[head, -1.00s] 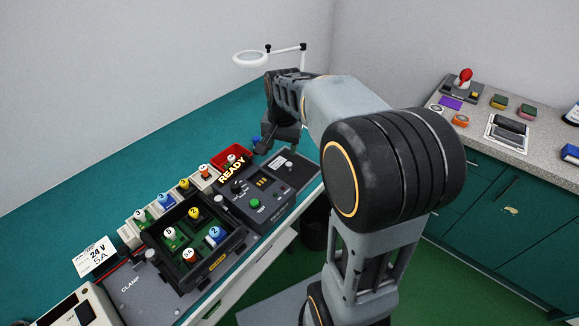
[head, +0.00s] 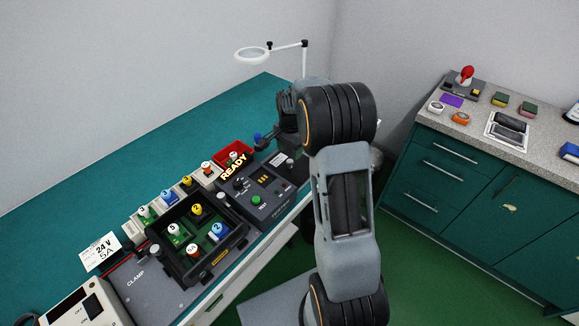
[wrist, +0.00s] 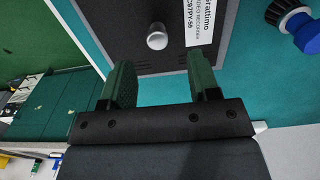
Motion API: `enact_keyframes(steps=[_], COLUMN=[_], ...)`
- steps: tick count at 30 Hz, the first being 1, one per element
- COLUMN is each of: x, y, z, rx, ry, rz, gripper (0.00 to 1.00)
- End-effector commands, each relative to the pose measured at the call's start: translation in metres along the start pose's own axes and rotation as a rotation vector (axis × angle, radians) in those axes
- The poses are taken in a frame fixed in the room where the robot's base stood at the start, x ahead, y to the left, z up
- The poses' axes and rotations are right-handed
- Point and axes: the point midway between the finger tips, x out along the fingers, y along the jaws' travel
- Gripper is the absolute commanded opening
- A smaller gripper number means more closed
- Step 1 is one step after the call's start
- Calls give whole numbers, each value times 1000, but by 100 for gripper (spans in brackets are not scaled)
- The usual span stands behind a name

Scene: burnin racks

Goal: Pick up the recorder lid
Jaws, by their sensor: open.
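The recorder lid is a dark panel with a silver knob and a white printed label; it fills the upper middle of the wrist view (wrist: 125,35). In the head view my arm hides the fingertips.
A red bin (head: 228,151) and a blue-knobbed object (head: 258,137) stand close by. A magnifier lamp (head: 253,55) rises behind.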

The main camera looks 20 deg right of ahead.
Motion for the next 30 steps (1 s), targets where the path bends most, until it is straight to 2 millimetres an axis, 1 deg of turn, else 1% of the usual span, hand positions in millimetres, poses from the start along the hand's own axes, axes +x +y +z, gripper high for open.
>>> enact_keyframes(steps=[5, 12, 15, 18, 24, 25, 30], x=[10, 42, 50, 54, 54, 54, 54], y=[1, 2, 2, 2, 2, 2, 2], z=[2, 5, 5, 4, 4, 4, 4], rx=[-1, -1, -1, -1, -1, -1, -1], ry=[-2, -2, -1, 0, 0, 0, 0], rz=[2, 2, 2, 0, 0, 0, 0], gripper=[56, 56, 56, 56, 56, 55, 38])
